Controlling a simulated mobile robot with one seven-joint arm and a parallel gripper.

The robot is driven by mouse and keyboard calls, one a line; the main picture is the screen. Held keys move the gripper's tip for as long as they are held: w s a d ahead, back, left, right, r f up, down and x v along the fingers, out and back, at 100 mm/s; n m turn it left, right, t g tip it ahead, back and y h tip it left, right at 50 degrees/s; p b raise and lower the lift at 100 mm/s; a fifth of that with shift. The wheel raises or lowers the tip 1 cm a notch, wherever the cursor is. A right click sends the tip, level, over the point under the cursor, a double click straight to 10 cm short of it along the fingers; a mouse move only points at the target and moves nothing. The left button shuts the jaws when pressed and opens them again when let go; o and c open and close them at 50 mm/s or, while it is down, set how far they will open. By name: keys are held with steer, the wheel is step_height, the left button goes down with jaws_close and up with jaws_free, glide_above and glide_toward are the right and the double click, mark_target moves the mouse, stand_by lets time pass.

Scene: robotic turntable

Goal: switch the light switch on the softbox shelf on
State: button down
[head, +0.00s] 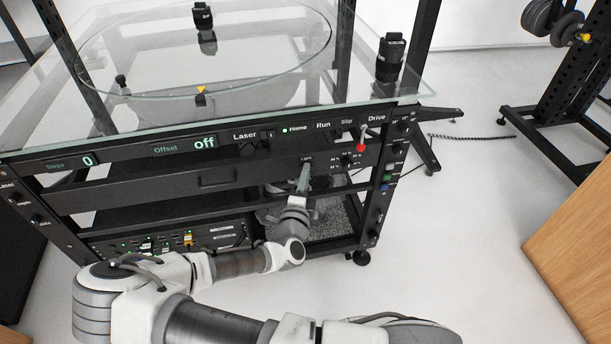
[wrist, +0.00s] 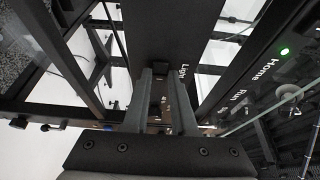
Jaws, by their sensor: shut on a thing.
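The black softbox shelf (head: 175,186) spans the front of the turntable frame, below the glass top. A white "Light" label shows on its front face towards the right end, and reads sideways in the wrist view. My gripper (head: 305,172) reaches this face just below the label. In the wrist view, my gripper (wrist: 160,80) has its two grey fingers on either side of a small dark light switch (wrist: 157,95), shut on it. The fingers hide most of the switch, and its on or off position cannot be told. In the head view the switch is hidden behind the fingers.
Above the shelf is a control panel (head: 230,143) with a green-lit "Home" light and an "off" readout. The glass top (head: 110,120) overhangs.

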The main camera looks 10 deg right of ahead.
steer(key=shift+r, duration=0.1)
steer(key=shift+d+n+t+y+p, duration=0.2)
steer(key=shift+n+y+p, duration=0.6)
steer(key=shift+p, duration=0.95)
steer(key=shift+d+n+t+y+p, duration=0.2)
steer(key=shift+n+y+p, duration=0.25)
steer(key=shift+y+p, duration=1)
steer(key=shift+d+n+t+y+p, duration=0.1)
steer(key=shift+n+t+y+p, duration=0.4)
steer(key=shift+p, duration=1.55)
steer(key=c, duration=0.7)
jaws_free()
steer(key=shift+s, duration=0.15)
